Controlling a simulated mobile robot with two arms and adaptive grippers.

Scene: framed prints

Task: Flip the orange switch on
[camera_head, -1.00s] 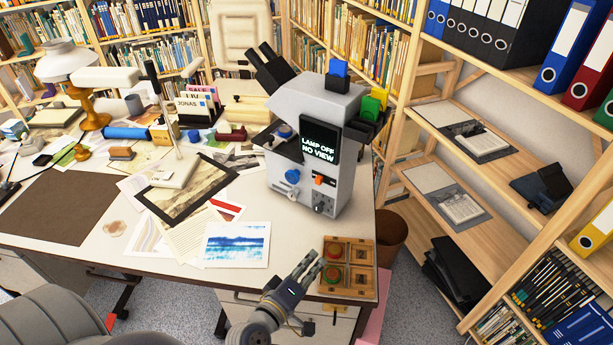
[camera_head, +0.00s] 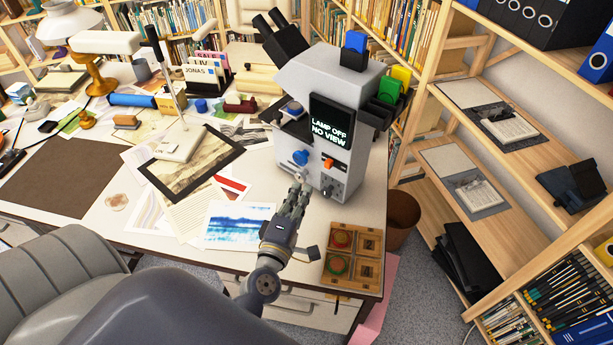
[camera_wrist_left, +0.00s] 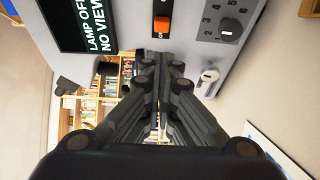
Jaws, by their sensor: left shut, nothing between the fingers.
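The orange switch (camera_head: 328,163) is on the front panel of a grey microscope-like machine (camera_head: 350,88), just below its dark screen (camera_head: 331,122), which reads "LAMP OFF NO VIEW". In the left wrist view the orange switch (camera_wrist_left: 162,24) sits in a dark slot at the top centre. My left gripper (camera_head: 298,184) is shut and empty, in front of the panel, below and left of the switch. In the left wrist view its closed fingers (camera_wrist_left: 160,62) point toward the panel with the switch beyond their tips; I see no contact with the switch. My right gripper is not in view.
A blue knob (camera_head: 300,157) is left of the switch. A numbered dial (camera_wrist_left: 231,25) and a small pale knob (camera_wrist_left: 210,75) are also on the panel. A wooden tray (camera_head: 369,245) with red and green items lies at the table's front edge. Prints and papers cover the table.

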